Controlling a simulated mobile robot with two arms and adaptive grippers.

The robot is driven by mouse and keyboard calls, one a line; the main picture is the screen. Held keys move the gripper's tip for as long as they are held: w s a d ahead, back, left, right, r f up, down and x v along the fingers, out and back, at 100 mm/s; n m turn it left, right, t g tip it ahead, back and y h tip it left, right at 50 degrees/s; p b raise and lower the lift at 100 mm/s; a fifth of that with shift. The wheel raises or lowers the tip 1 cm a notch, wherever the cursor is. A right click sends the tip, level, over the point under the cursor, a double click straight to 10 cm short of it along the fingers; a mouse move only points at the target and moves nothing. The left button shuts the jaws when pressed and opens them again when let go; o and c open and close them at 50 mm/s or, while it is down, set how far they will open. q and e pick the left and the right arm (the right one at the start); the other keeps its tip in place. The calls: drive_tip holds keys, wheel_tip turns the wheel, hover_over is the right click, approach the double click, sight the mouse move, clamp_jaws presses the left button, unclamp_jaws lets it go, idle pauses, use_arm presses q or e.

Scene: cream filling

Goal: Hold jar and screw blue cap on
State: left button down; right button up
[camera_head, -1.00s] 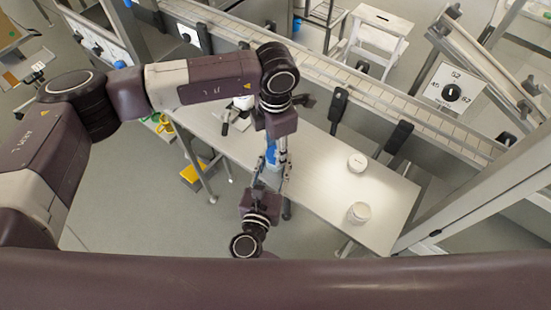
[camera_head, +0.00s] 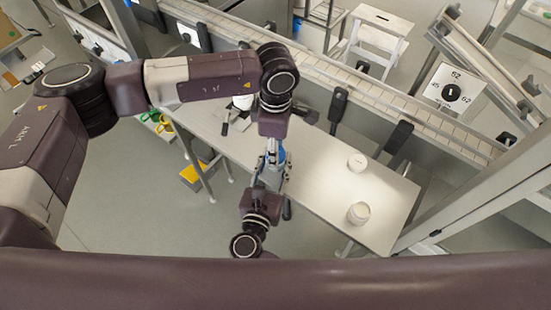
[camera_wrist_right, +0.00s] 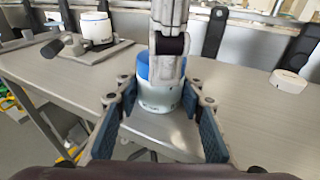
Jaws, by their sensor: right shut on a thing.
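The white jar (camera_wrist_right: 160,97) stands upright between the two fingers of my right gripper (camera_wrist_right: 158,122), which is shut on it. The right gripper (camera_head: 270,178) is at the table's near edge in the head view. The blue cap (camera_wrist_right: 143,65) is on top of the jar, level as far as it shows; whether it is threaded on I cannot tell. My left gripper (camera_wrist_right: 170,62) points down from above, at the cap, and hides part of it. In the head view the left gripper (camera_head: 272,150) partly covers the cap too. Its finger opening is not clear.
Two white round containers stand on the right part of the table, one farther back (camera_head: 357,162) and one nearer (camera_head: 359,213). A white jar (camera_wrist_right: 96,28) stands in a dark holder at the left. A conveyor (camera_head: 380,95) runs behind the table.

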use_arm(q)
drive_tip(key=m, duration=0.4)
drive_tip(key=shift+w+a+m, duration=0.15)
drive_tip(key=shift+m, duration=0.15)
drive_tip(key=c, duration=1.7)
unclamp_jaws()
drive_tip(key=o, duration=0.3)
drive_tip(key=n, duration=0.4)
drive_tip(key=shift+s+n, duration=0.2)
drive_tip(key=shift+n, duration=0.7)
